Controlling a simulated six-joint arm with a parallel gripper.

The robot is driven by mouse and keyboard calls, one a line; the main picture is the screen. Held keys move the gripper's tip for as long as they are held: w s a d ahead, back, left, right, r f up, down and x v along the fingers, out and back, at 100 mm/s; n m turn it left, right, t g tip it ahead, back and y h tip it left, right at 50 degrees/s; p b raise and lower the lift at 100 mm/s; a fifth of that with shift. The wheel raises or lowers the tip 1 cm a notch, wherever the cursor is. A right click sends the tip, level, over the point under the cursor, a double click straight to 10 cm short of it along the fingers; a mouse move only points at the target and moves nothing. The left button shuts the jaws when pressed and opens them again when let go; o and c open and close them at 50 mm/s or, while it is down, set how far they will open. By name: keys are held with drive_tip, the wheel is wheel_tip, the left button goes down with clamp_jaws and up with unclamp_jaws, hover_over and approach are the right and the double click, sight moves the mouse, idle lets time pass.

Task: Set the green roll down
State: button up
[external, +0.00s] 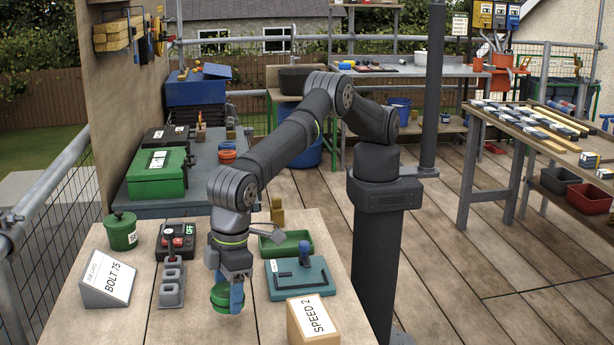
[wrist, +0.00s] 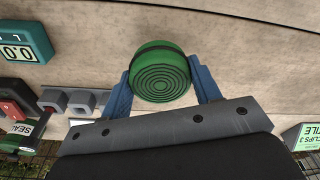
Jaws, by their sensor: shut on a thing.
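The green roll (external: 220,296) is between the blue fingers of my gripper (external: 228,296), low over the front of the wooden table (external: 190,325). In the wrist view the green roll (wrist: 161,72) shows its ringed round end, with a dark band around its side. The two blue fingers of my gripper (wrist: 161,88) press on its left and right sides. I cannot tell whether the roll touches the tabletop or hangs just above it.
A teal plate with a tool (external: 300,278), a green tray (external: 286,244) and a SPEED 2 block (external: 313,320) are to the right. A lidded green pot (external: 121,231) stands at the back left.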

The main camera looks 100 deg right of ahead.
drive_tip(key=shift+f, duration=2.05)
drive_tip(key=o, duration=1)
drive_tip(key=shift+f, duration=0.15)
drive_tip(key=shift+o, duration=0.2)
drive_tip(key=r, duration=0.4)
drive_tip(key=s+r, duration=0.1)
drive_tip(key=r, duration=0.7)
drive_tip(key=shift+s+d+r, duration=0.15)
drive_tip(key=shift+s+d, duration=0.05)
